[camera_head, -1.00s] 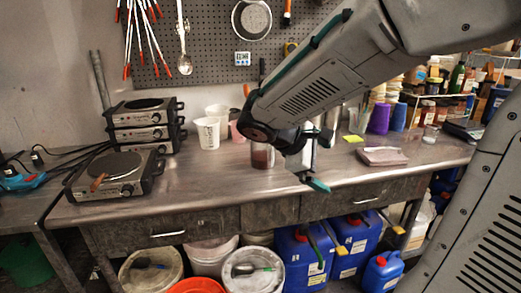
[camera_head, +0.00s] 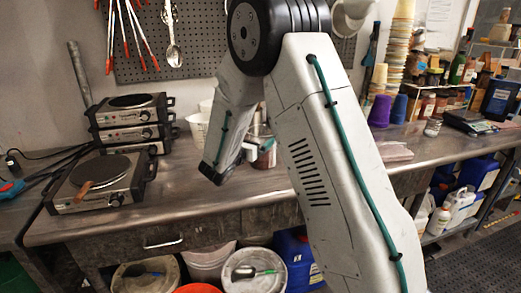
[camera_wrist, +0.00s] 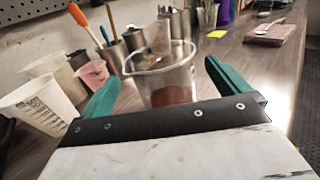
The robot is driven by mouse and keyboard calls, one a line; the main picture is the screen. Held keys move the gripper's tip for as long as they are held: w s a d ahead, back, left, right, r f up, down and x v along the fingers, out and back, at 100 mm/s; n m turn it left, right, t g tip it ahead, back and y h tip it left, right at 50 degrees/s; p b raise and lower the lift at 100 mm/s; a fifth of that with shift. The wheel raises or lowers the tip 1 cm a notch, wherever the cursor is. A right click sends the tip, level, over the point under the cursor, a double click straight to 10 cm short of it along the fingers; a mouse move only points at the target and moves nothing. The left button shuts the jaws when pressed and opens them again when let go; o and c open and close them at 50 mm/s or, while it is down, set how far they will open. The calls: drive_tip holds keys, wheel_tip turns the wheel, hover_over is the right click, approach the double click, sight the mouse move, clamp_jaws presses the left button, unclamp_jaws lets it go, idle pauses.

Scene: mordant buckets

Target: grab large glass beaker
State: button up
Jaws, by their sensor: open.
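The large glass beaker (camera_wrist: 163,84) stands on the metal bench, clear, with a spout and reddish-brown liquid in its lower part. In the wrist view it sits in the gap between the two teal fingers of my gripper (camera_wrist: 163,72), with slight space visible on each side. My gripper is open, and its dark palm edge hides the beaker's base. I cannot tell how deep the beaker is between the fingers. In the head view part of the beaker (camera_head: 266,158) shows beside my arm, which hides the rest.
White measuring cups (camera_wrist: 38,108) and a pink cup (camera_wrist: 93,74) stand left of the beaker. Metal containers (camera_wrist: 180,22) are close behind it. Stacked hot plates (camera_head: 131,121) are on the left of the bench (camera_head: 190,193). Purple cups (camera_head: 381,110) stand at the right.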

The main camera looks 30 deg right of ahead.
sight(269, 128)
drive_tip(key=x, duration=0.7)
drive_tip(key=shift+w+d+f, duration=0.15)
drive_tip(key=shift+w+f, duration=0.05)
drive_tip(key=shift+f, duration=0.05)
drive_tip(key=c, duration=1.5)
drive_tip(key=shift+r, duration=0.1)
drive_tip(key=shift+c, duration=0.6)
drive_tip(key=shift+r, duration=0.15)
